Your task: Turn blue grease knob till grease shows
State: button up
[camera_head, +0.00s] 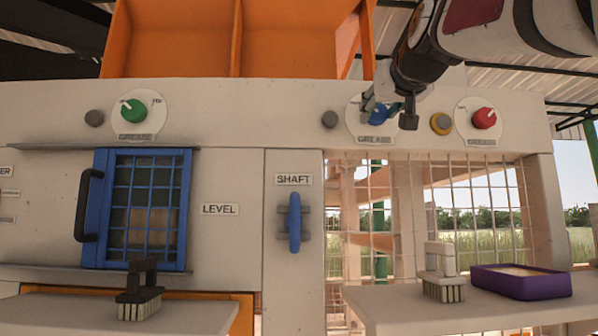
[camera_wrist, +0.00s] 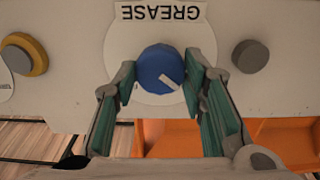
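The blue grease knob (camera_wrist: 160,66) sits on a round white dial with a GREASE label, which looks upside down in the wrist view. A white mark on the knob points to the lower right there. My gripper (camera_wrist: 160,88) has its green-padded fingers on either side of the knob. The fingers look open, with a narrow gap at the left; the right finger overlaps or nearly touches the knob's edge. In the head view my gripper (camera_head: 388,113) partly covers the blue knob (camera_head: 378,115). I see no grease near the knob.
A green knob (camera_head: 132,111) is at the left and a red knob (camera_head: 484,118) at the right. A grey button (camera_head: 330,119) and a yellow-ringed button (camera_head: 441,124) flank the blue dial. Wire mesh (camera_head: 455,195), a brush (camera_head: 441,272) and a purple tray (camera_head: 520,285) are below.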

jog(key=shift+m, duration=0.3)
jog(key=shift+c, duration=0.2)
jog(key=m+b, duration=0.1)
jog(key=m, duration=0.2)
jog(key=shift+m, duration=0.3)
jog(key=m, duration=0.5)
jog(key=shift+m, duration=0.3)
jog(key=m, duration=0.4)
jog(key=shift+m, duration=2.5)
jog(key=o, duration=1.2)
